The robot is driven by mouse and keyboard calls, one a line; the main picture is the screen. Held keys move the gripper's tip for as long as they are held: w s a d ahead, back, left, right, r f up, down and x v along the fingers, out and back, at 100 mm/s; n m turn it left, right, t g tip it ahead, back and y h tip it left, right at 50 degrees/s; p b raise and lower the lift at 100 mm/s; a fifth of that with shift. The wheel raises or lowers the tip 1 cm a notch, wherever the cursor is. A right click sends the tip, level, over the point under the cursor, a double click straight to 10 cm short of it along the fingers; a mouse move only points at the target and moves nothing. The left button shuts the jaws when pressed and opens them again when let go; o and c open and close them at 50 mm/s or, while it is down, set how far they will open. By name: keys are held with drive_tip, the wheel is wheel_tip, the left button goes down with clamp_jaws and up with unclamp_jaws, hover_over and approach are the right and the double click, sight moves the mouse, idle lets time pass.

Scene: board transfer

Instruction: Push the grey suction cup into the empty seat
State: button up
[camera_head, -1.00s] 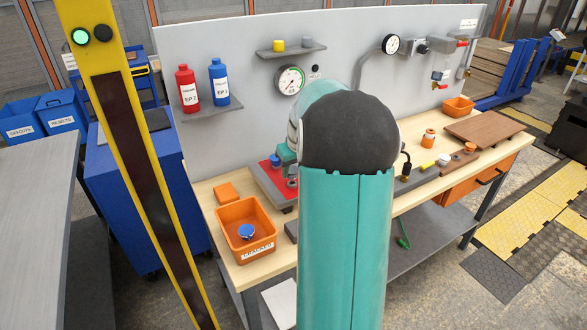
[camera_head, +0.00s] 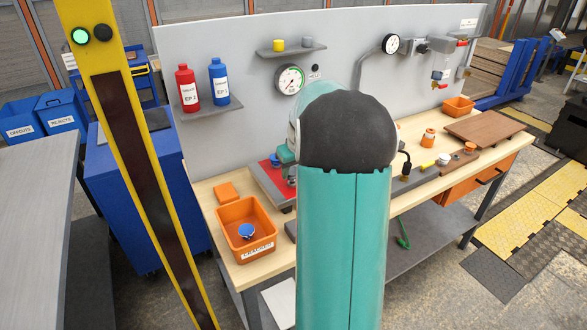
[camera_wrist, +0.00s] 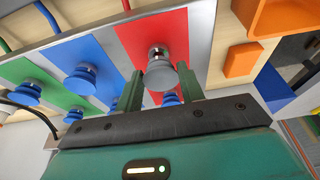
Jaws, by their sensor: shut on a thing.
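The grey suction cup (camera_wrist: 160,74) is between the two green fingers of my gripper (camera_wrist: 159,77) in the wrist view, and the gripper is shut on it. The cup is over the red stripe of the striped board (camera_wrist: 197,47). Several blue suction cups (camera_wrist: 80,79) stand on the blue, green and red stripes. One more blue cup (camera_wrist: 171,98) shows partly behind the gripper. I cannot make out the empty seat. In the head view the board's red part (camera_head: 266,181) shows at the left of my arm, which hides most of the board and my fingers.
An orange bin (camera_head: 232,213) with a blue cup (camera_head: 246,231) in it stands at the bench's front left. An orange block (camera_head: 226,192) lies behind it. The grey back panel (camera_head: 230,50) rises behind the board. A brown plate (camera_head: 485,127) lies at the right.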

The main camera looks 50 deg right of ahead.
drive_tip(key=shift+f, duration=0.85)
drive_tip(key=o, duration=1.1)
drive_tip(key=v, duration=1.3)
drive_tip(key=shift+s+r, duration=0.1)
drive_tip(key=shift+r, duration=0.25)
